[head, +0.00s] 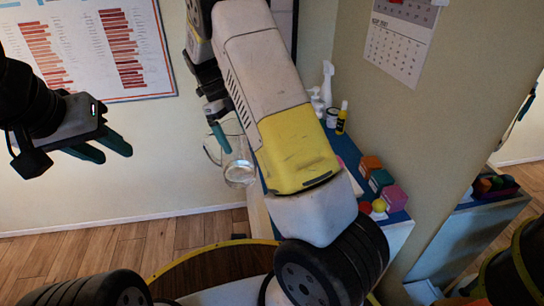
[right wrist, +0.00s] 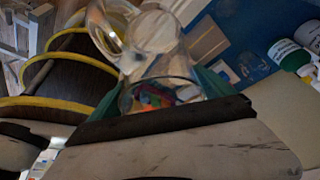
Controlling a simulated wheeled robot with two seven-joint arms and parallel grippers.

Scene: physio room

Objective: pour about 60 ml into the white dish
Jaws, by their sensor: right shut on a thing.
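A clear glass jug (head: 238,168) hangs in the air left of the blue-topped table in the head view, roughly upright or slightly tilted. My right gripper (head: 222,138) is shut on it. In the right wrist view the jug (right wrist: 155,55) sits between the teal fingers of the right gripper (right wrist: 160,95). Clear liquid seems to show low in the jug, but its level is hard to read. My left gripper (head: 102,148) is empty at the far left, its teal fingers apart. I cannot make out the white dish; my right arm hides much of the table.
The blue-topped table (head: 351,148) stands against the wall. Free space lies left of the jug, before the wall chart (head: 90,50).

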